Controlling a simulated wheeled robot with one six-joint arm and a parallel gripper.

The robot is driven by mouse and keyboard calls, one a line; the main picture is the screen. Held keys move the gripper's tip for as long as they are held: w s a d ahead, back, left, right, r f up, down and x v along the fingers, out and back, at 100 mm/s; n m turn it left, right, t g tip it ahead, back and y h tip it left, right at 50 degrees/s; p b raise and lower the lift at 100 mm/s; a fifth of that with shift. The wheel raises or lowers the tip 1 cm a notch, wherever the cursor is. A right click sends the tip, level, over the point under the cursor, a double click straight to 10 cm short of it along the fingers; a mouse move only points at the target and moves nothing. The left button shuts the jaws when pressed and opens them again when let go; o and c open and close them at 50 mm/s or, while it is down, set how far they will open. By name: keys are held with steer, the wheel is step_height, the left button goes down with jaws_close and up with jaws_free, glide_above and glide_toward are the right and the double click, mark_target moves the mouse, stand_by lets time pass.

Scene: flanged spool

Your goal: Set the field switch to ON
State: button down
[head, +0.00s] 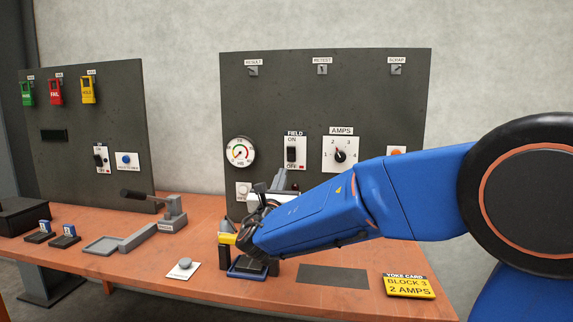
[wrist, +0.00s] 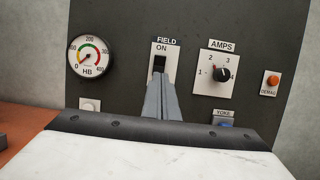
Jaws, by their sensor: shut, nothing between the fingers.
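The field switch (head: 291,153) is a black rocker on a white plate marked FIELD, with ON at the top and OFF at the bottom, on the larger dark panel. In the wrist view the switch (wrist: 159,63) shows its dark upper part below the ON mark; my fingers hide the lower part and the OFF mark. Its position is not clear to me. My gripper (wrist: 161,80) is shut and empty, its fingertips just in front of or at the rocker; contact cannot be told. In the head view my gripper (head: 279,179) is below the switch plate.
A gauge (head: 240,152) is left of the switch. The AMPS knob (head: 340,156) is to its right, its red mark toward 2. An orange button (wrist: 272,80) is farther right. A yellow yoke card (head: 408,287) reading "BLOCK 3, 2 AMPS" lies on the bench (head: 220,295).

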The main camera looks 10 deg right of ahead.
mark_target(291, 150)
steer(key=x, duration=1.3)
steer(key=shift+w+d+r, duration=0.1)
steer(key=shift+w, duration=0.15)
steer(key=shift+w+d+r, duration=0.1)
steer(key=shift+w+r, duration=0.05)
steer(key=shift+w, duration=0.05)
